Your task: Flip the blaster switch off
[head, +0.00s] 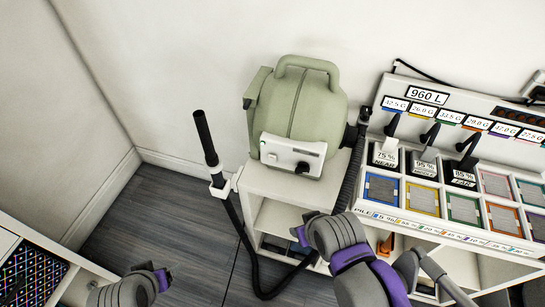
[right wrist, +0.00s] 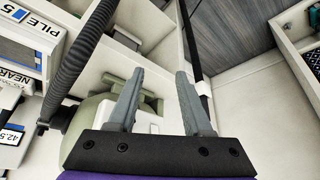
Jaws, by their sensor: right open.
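The blaster (head: 300,105) is a rounded green machine with a top handle, standing on a white cabinet. Its white front panel (head: 292,152) carries a pale knob (head: 272,157) at left and a dark switch-like control (head: 302,167) at right; its setting is too small to tell. My right gripper (head: 300,235) is below and in front of the panel, apart from it. The right wrist view shows its two grey fingers (right wrist: 160,80) spread and empty, with part of the green body (right wrist: 88,113) behind them. My left gripper (head: 160,278) is at the lower left, away from the blaster; its fingers are not clear.
A black hose (head: 352,165) runs down the blaster's right side, near my right arm. A black wand (head: 205,138) stands in a white holder left of the cabinet (head: 262,185). A rack of labelled colour pads (head: 440,215) is at right. Floor (head: 165,215) is clear at left.

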